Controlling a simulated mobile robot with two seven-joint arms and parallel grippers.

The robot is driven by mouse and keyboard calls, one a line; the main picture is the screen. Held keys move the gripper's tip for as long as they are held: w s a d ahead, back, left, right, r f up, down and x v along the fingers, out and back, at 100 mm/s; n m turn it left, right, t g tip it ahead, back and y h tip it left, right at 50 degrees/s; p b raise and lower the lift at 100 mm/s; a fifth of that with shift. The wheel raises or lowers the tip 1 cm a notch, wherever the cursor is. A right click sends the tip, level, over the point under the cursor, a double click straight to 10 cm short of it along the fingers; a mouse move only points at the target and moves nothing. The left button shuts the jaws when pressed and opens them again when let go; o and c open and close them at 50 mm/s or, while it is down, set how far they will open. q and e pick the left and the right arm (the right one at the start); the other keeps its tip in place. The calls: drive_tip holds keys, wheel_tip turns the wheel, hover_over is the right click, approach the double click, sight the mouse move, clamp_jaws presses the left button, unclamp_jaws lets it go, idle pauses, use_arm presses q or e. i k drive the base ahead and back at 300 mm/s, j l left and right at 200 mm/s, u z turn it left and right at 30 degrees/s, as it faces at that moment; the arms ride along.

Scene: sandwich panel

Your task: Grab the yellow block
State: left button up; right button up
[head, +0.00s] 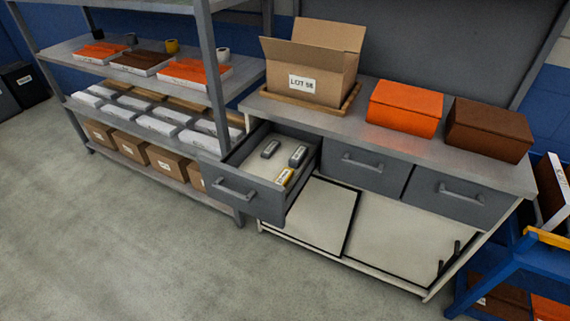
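The yellow block (284,177) lies in the open left drawer (252,162) of the grey workbench, near the drawer's front right corner. A pale label covers part of its top. Two dark grey blocks lie in the same drawer: one (270,149) toward the back left, one (298,156) just behind the yellow block on the right. Neither of my grippers shows in the head view.
The bench top (380,130) holds an open cardboard box (312,75), an orange box (404,107) and a brown box (488,129). A loaded shelf (150,75) stands left, a blue cart (510,262) right. The floor in front is clear.

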sight(287, 173)
drive_tip(key=i+j+z, duration=0.1)
drive_tip(key=i+j, duration=0.15)
drive_tip(key=i, duration=0.2)
drive_tip(key=i+j+z, duration=0.1)
drive_tip(key=i+j, duration=0.15)
drive_tip(key=i, duration=0.2)
